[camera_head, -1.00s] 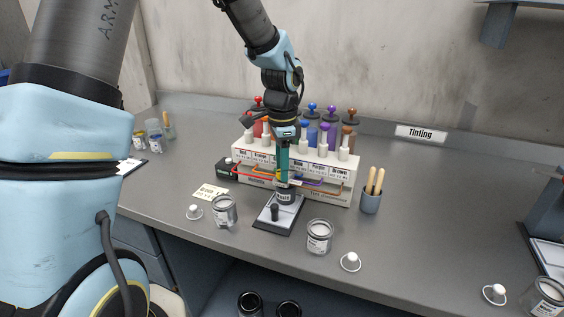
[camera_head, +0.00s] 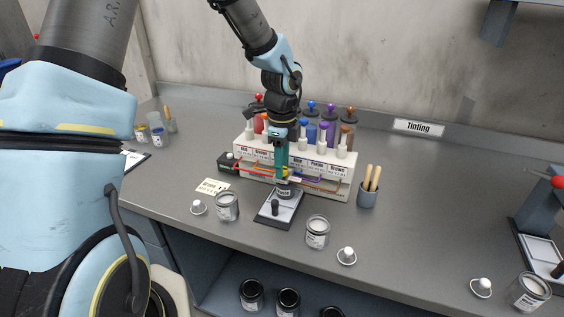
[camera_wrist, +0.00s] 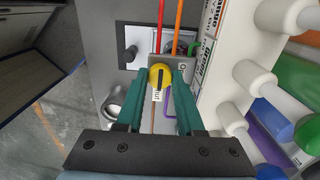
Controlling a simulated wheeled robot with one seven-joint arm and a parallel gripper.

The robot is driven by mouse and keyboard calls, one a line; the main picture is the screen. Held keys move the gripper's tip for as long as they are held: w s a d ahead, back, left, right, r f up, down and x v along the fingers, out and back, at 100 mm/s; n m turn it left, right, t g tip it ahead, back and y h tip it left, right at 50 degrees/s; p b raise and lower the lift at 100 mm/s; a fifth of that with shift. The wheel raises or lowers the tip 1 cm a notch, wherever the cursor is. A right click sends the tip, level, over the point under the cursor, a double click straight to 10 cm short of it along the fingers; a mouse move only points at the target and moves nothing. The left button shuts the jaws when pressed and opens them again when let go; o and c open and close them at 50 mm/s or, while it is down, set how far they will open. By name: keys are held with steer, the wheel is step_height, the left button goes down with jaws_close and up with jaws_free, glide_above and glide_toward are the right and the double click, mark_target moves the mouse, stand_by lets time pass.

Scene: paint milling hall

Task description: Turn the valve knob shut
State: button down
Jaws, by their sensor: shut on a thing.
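The valve knob (camera_wrist: 159,76) is a small yellow disc with a black bar across it, on a grey bracket in the wrist view. My gripper (camera_wrist: 164,80) has its teal fingers closed on either side of the knob. The bar lies roughly lengthwise in the picture, in line with a small white label (camera_wrist: 156,96) whose dark lettering appears to read "Shut". In the head view my gripper (camera_head: 283,172) points down at the front of the white tinting rack (camera_head: 242,150). There the fingers hide most of the knob.
A tin stands on a black-framed plate (camera_head: 267,218) below my gripper. Open cans (camera_head: 227,207) (camera_head: 317,232) and white caps (camera_head: 198,207) (camera_head: 347,256) stand nearby. A cup of wooden sticks (camera_head: 367,195) is right of the rack. Coloured tubes run along the rack front.

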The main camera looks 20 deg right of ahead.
stand_by(0.4)
steer(key=c, duration=0.5)
jaws_free()
steer(key=shift+c, duration=0.2)
step_height(320, 180, up, 11)
steer(key=b, duration=0.2)
steer(key=shift+f, duration=0.15)
steer(key=s+a+f+n, duration=0.2)
steer(key=a+n, duration=1)
steer(key=a, duration=0.3)
steer(key=s+a+f+n+t, duration=0.1)
steer(key=s+a+f+n, duration=0.1)
steer(key=a+n, duration=1.1)
steer(key=shift+a+f+n+t, duration=0.3)
steer(key=shift+a, duration=0.8)
